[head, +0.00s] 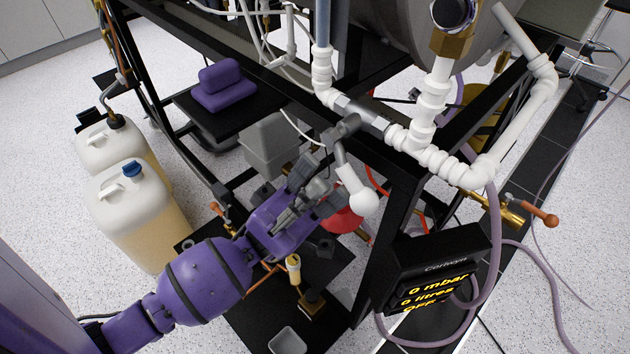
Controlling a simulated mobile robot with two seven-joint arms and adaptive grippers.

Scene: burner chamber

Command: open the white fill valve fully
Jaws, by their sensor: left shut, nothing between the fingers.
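The fill valve (342,130) sits on the white pipework in the middle of the head view. Its lever hangs down from the valve body and ends in a white round knob (364,203). My left gripper (322,188) comes in from the lower left, with its fingers just left of the lever and knob. It is shut with nothing held. I cannot tell whether its fingers touch the lever. My right gripper is not in view.
A black frame post (388,235) stands right of the knob. A display (435,270) reading 0 mbar and 0 litres is at lower right. A brass valve with an orange handle (545,218) sticks out right. Two jugs (135,205) stand on the floor at left.

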